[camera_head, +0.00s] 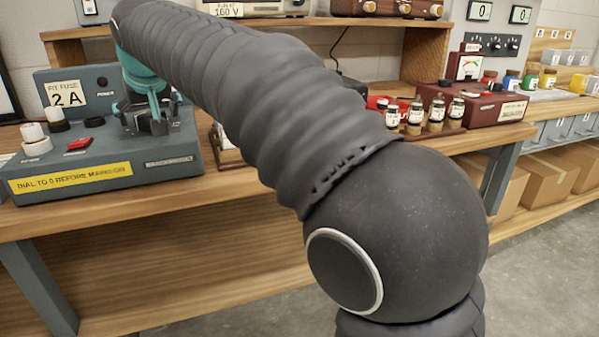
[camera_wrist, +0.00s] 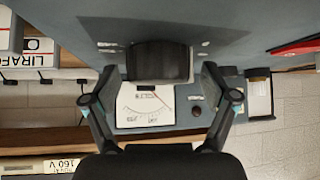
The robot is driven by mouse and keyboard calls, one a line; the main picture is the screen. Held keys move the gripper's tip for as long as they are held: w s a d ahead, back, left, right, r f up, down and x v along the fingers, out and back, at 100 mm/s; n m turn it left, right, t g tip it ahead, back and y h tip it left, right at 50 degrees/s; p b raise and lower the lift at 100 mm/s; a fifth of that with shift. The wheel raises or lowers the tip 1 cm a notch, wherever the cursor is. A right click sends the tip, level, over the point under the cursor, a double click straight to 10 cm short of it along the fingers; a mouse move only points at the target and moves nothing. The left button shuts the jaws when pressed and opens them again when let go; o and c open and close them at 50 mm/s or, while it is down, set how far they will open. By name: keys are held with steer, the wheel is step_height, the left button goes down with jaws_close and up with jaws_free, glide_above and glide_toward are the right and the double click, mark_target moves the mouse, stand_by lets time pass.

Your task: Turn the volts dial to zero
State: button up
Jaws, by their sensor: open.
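The blue-grey instrument box (camera_head: 105,180) stands on the bench at the left of the head view. Its yellow label (camera_head: 70,183) reads partly "DIAL TO 0 BEFORE MAINS". My gripper (camera_head: 147,124) points down over the right part of its top. In the wrist view a black dial (camera_wrist: 160,62) lies between the two fingertips of my gripper (camera_wrist: 160,75), which are spread apart with gaps on both sides. Pale marks surround the dial, too small to read. A white meter face (camera_wrist: 145,110) with a scale and needle shows beside it. In the head view my gripper hides the dial.
A red switch (camera_head: 78,144), white fuse caps (camera_head: 35,140) and a "FIT FUSE 2 A" card (camera_head: 66,97) are on the box's left part. Small jars (camera_head: 415,115) and a red instrument (camera_head: 490,105) stand farther right on the wooden bench. My arm covers the middle.

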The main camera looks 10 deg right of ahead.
steer(key=m+t+h, duration=0.1)
steer(key=m+h, duration=0.2)
steer(key=m, duration=0.1)
steer(key=shift+a, duration=0.1)
steer(key=v, duration=1.4)
steer(key=s+d+f, duration=0.2)
steer(key=d+f, duration=0.3)
steer(key=d, duration=0.3)
steer(key=s+d+f+g, duration=0.1)
steer(key=s+d+f, duration=0.1)
steer(key=d+f, duration=0.3)
steer(key=s+d+f+g+h, duration=0.1)
steer(key=d+f, duration=0.5)
steer(key=d, duration=0.7)
steer(key=shift+s, duration=0.8)
steer(key=s+d+f, duration=0.5)
steer(key=s+f, duration=0.2)
steer(key=f, duration=0.2)
steer(key=s+d+f+m+g, duration=0.1)
steer(key=s+d+f, duration=0.3)
steer(key=f, duration=0.5)
steer(key=shift+s+d, duration=0.4)
steer(key=shift+s, duration=0.95)
